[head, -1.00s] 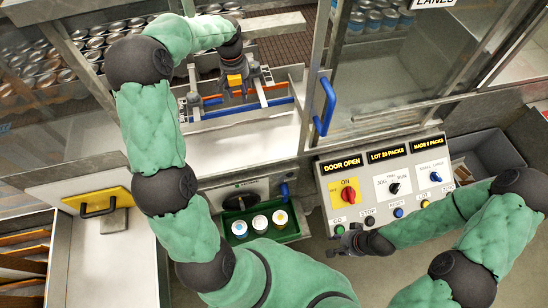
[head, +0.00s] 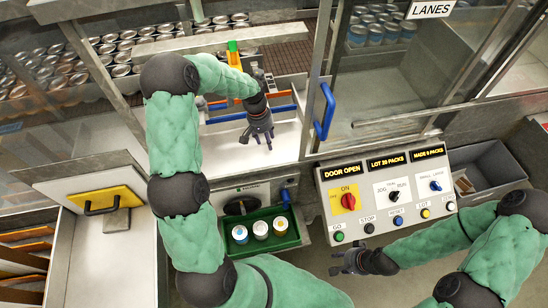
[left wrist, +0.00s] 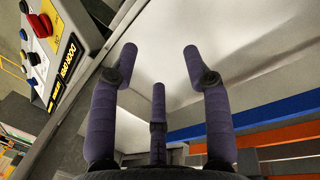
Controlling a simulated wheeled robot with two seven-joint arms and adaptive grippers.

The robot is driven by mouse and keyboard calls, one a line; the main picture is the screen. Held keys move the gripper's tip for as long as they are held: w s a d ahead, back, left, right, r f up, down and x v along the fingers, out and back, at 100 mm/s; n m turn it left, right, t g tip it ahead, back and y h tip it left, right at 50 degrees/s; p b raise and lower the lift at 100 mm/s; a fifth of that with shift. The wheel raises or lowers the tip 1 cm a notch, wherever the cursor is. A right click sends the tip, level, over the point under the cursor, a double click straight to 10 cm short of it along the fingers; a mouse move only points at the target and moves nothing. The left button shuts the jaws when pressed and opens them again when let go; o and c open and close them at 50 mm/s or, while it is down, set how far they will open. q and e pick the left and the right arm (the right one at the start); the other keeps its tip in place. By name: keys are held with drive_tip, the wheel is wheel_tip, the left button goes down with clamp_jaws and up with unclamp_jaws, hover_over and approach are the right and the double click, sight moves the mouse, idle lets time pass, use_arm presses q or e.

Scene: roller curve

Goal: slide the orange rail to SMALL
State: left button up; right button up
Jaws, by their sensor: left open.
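The orange rail (head: 217,106) lies crosswise in the open machine bay in the head view, partly hidden behind my left forearm and wrist. A blue rail (head: 222,118) runs parallel on its near side. The left wrist view shows an orange strip (left wrist: 290,136) beside a blue strip (left wrist: 285,110) at the right. My left gripper (head: 260,135) is open and empty over the pale deck, on the near side of the rails and apart from them. My right gripper (head: 345,262) is below the control panel's front edge; its finger opening is unclear.
An upright yellow block with a green top (head: 233,55) stands behind the rails. A blue door handle (head: 324,110) is to the right. The control panel (head: 430,165) reads DOOR OPEN. A green tray (head: 280,243) holds three cans. The pale deck below my left gripper is clear.

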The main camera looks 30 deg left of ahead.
use_arm(q)
drive_tip(key=s+d+f, duration=0.2)
drive_tip(key=d+f, duration=0.2)
drive_tip(key=shift+s+d+f+h, duration=0.15)
drive_tip(key=shift+s+f+h, duration=0.1)
drive_tip(key=shift+f+h, duration=0.1)
idle(0.4)
